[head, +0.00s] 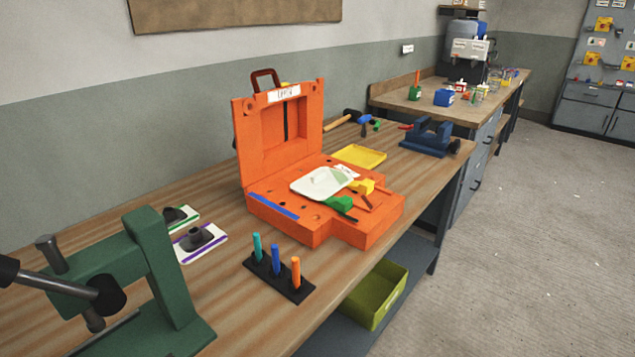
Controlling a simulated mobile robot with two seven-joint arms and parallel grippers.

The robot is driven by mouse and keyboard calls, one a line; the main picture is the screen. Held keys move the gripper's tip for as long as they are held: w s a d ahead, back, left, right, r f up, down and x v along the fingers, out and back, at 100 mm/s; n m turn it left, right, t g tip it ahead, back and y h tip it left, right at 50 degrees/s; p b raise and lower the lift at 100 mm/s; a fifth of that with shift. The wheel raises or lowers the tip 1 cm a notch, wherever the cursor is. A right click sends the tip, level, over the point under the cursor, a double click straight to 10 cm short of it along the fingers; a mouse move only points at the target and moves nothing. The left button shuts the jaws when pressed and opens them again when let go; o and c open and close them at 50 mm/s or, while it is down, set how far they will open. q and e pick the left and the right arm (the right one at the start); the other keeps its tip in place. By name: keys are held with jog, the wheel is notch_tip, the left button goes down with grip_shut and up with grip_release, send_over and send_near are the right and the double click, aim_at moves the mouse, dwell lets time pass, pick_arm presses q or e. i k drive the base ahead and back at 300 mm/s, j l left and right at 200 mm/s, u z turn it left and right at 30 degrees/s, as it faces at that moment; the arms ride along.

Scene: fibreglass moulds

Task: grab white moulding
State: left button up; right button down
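The white moulding (312,186) is a shallow, rounded white piece. It lies on the base of an open orange mould case (340,228) on the wooden workbench, in the middle of the head view. The orange lid (249,140) stands upright behind it with a white label and a dark handle. A pale green patch shows at the moulding's right side. A yellow-handled and a green-handled tool (340,203) lie close to its right and front edges. Neither of my grippers shows in this view.
A green press (160,270) stands at the front left. A rack (278,277) with three coloured pegs stands before the case. A yellow tray (360,156) and blue vise (430,138) are behind it. A green bin (376,293) sits below. Floor at right is clear.

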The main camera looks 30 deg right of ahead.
aim_at(319, 185)
jog(key=l+u, duration=0.25)
jog(key=l, duration=0.5)
jog(key=k+l+u, duration=0.2)
jog(key=l, duration=0.55)
jog(key=i, duration=0.05)
